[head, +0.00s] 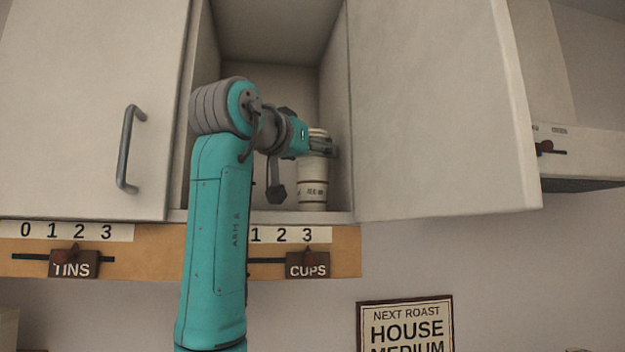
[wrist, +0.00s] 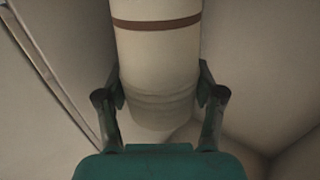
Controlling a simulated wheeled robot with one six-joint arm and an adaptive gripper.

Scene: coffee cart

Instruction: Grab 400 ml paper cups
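A stack of white paper cups (head: 313,188) with dark bands and small lettering stands upright on the floor of the open cabinet compartment, near its right wall. My gripper (head: 325,148) reaches in from the left at the upper part of the stack and partly hides it. In the wrist view, the cups (wrist: 158,60) lie between the two fingers of my gripper (wrist: 160,88). One finger is on each side, close against the cups. Whether both pads press on them is not clear. The print is too small to read a size.
The left cabinet door (head: 80,100) with a dark handle is closed; the right door (head: 435,110) swings outward. Below are sliders labelled TINS (head: 73,266) and CUPS (head: 307,266), and a roast sign (head: 406,325). The compartment's walls leave little room right of the stack.

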